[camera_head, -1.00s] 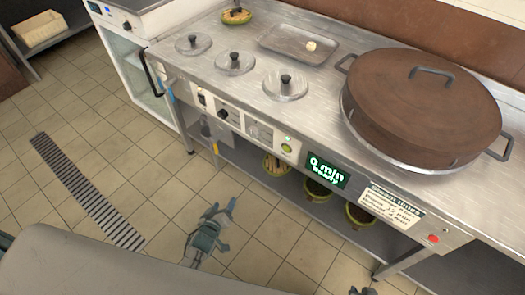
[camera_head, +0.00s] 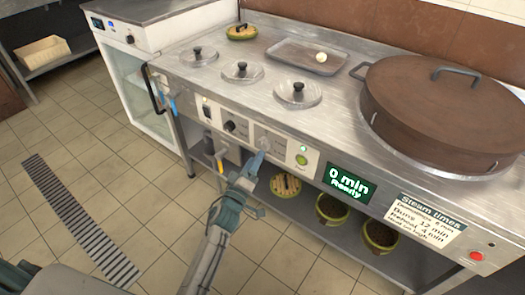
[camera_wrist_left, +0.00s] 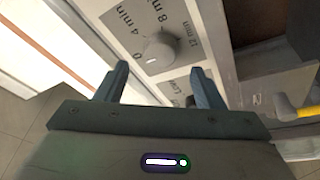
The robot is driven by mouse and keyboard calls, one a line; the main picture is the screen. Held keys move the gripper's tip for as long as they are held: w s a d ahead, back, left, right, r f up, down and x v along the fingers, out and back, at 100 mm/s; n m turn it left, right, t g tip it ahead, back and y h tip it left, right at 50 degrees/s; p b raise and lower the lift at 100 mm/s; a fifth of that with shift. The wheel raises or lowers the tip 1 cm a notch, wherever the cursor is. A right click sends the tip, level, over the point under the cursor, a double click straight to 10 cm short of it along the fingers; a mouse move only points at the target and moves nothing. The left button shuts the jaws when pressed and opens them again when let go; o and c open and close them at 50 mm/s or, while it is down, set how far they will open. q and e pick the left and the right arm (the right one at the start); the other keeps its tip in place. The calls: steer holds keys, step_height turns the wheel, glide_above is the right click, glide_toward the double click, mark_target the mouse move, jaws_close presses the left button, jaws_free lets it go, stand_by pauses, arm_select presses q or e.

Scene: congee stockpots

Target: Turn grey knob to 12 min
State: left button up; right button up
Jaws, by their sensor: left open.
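The grey knob (camera_wrist_left: 160,50) sits on the white control panel in the left wrist view, with 0, 4 min, 8 min and 12 min printed around it. I cannot tell surely which mark it points at. My left gripper (camera_head: 260,182) is open in front of the panel; in the wrist view its two fingers (camera_wrist_left: 159,74) are spread to either side below the knob, apart from it. In the head view a fingertip shows close to the knob (camera_head: 264,143). The display (camera_head: 348,185) reads 0 min, Ready. My right gripper is not in view.
A steam-times card (camera_head: 427,218) is on the counter front. A large brown-lidded pot (camera_head: 440,110) stands above. Bowls (camera_head: 332,207) sit on the shelf below.

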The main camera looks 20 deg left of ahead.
mark_target(262, 147)
arm_select(q)
steer(key=x, duration=0.5)
steer(key=shift+f, duration=0.1)
steer(key=c, duration=1)
